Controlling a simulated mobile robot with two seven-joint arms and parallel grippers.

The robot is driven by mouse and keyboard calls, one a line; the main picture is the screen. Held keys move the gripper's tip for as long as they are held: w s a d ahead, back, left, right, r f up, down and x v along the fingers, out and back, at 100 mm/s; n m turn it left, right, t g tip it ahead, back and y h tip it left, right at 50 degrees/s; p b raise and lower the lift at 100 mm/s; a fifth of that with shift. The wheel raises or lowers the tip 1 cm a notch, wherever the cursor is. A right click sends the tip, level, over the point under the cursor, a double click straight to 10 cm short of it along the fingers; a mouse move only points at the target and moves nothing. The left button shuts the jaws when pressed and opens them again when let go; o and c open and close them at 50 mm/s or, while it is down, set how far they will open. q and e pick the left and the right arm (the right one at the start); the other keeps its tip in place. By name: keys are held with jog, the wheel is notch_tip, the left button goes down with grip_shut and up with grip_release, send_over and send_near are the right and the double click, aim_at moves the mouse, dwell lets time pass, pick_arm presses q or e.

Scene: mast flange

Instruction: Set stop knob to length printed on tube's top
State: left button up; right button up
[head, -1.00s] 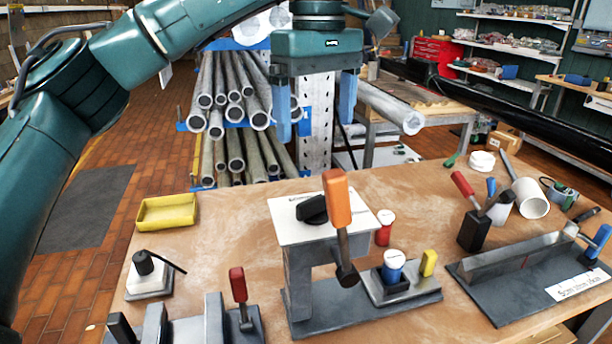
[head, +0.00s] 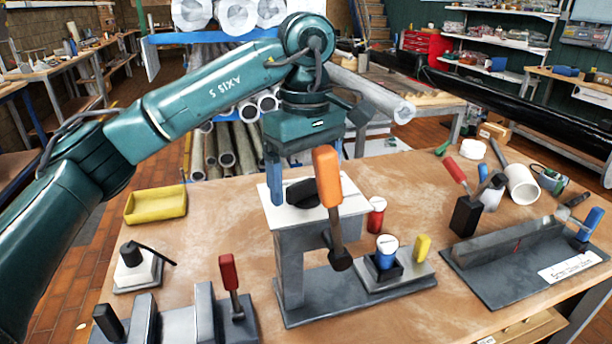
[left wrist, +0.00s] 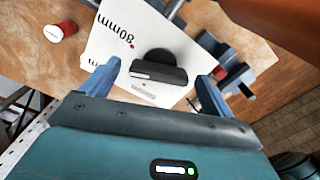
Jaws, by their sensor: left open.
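The black stop knob (head: 303,193) sits on a white plate (head: 352,206) on top of a grey stand. In the left wrist view the knob (left wrist: 160,68) is round with a raised bar. That plate reads "80mm" beside a red dot; another marking is cut off at the edge. My left gripper (head: 304,176) is open above the plate; in the left wrist view its blue fingers (left wrist: 160,78) are on either side of the knob, apart from it. A blue tube (head: 387,252) with a white top stands in a holder, and a red one (head: 376,216) stands behind; their top prints are too small to read. My right gripper is not in view.
An orange-handled lever (head: 328,180) rises close in front of the plate. A yellow tray (head: 156,205) and a black-knobbed block (head: 135,265) are at left. A grey fixture (head: 520,255) and a white cup (head: 522,185) are at right. The table between tray and stand is clear.

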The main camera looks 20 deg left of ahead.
pick_arm(q)
jog(key=c, duration=1)
jog(key=shift+n, duration=0.3)
jog(key=n, duration=0.6)
jog(key=shift+n, duration=0.3)
jog(key=n, duration=0.6)
jog(key=shift+b, duration=0.4)
jog(key=shift+n, duration=0.3)
jog(key=o, duration=1)
